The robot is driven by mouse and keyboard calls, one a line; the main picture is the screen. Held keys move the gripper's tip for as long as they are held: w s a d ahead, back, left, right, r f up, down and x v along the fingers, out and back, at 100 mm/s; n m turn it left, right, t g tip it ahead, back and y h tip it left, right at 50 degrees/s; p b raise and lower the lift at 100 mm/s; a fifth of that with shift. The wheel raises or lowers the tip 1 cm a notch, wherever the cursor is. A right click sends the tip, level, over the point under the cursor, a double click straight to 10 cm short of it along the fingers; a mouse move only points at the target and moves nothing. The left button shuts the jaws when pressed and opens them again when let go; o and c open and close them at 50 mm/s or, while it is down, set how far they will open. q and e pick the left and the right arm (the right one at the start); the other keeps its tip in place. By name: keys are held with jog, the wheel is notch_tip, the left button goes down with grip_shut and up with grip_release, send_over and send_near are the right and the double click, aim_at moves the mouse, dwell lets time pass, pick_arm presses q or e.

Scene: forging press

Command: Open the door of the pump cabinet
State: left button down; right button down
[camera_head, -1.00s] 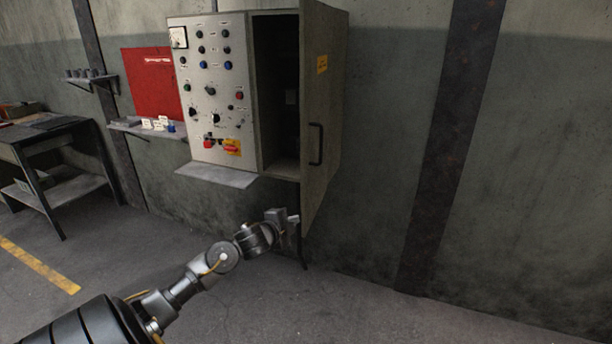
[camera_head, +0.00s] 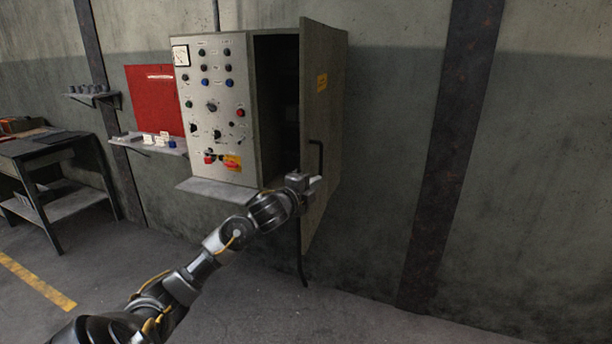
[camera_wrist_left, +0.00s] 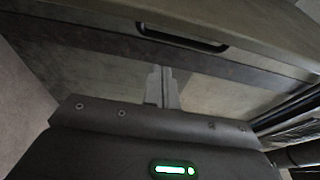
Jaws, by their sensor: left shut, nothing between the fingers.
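The pump cabinet (camera_head: 268,150) hangs on the wall, its left part a grey control panel with knobs and buttons. Its door (camera_head: 326,110) stands open, swung out to the right of the dark interior. The door's black bar handle (camera_head: 320,160) is on its face; it also shows in the left wrist view (camera_wrist_left: 182,38). My left gripper (camera_head: 312,184) is in front of the door's lower part, just below the handle, apart from it as far as I can tell. In the left wrist view its fingers (camera_wrist_left: 161,86) are closed together and empty. My right gripper is not in view.
A small ledge (camera_head: 212,189) juts out under the control panel. At the left are a red board (camera_head: 155,98), a wall shelf (camera_head: 150,145) with small items, and a workbench (camera_head: 50,150). The floor in front and the wall to the right are clear.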

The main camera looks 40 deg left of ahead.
aim_at(320, 171)
pick_arm(q)
jog(key=a+p, duration=0.1)
jog(key=w+a, duration=0.1)
jog(key=a, duration=0.1)
jog(key=shift+w+r+p, duration=0.1)
jog(key=shift+p, duration=0.3)
jog(key=shift+s+a, duration=0.2)
jog(key=shift+a, duration=0.25)
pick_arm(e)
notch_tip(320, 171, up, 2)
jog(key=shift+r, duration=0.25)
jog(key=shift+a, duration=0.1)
